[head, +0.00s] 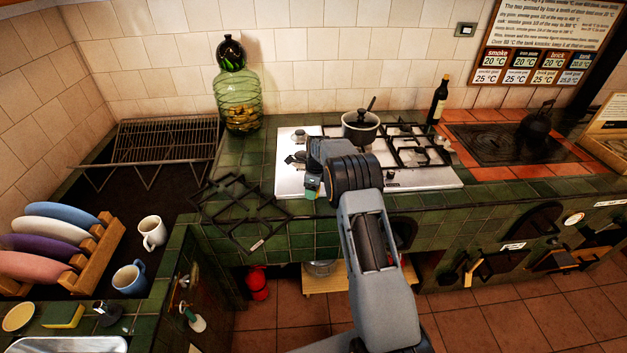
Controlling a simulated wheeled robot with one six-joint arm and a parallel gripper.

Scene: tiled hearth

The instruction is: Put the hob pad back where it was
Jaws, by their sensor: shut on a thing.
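My gripper (312,187) is over the front left edge of the white hob (425,178), pointing down. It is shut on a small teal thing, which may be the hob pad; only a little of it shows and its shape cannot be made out. My wrist hides part of the hob's front. A black pan grate (240,212) lies tilted on the green tiles left of the hob. The hob's left burners (299,137) are bare, and a black grate (420,145) covers the right ones.
A saucepan (360,128) stands on the hob's middle, with a dark bottle (438,101) behind to the right. A green glass demijohn (238,98) stands at the back left. A plate rack (90,255) and mugs (152,232) are at the left. Green tiles in front of the hob are partly clear.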

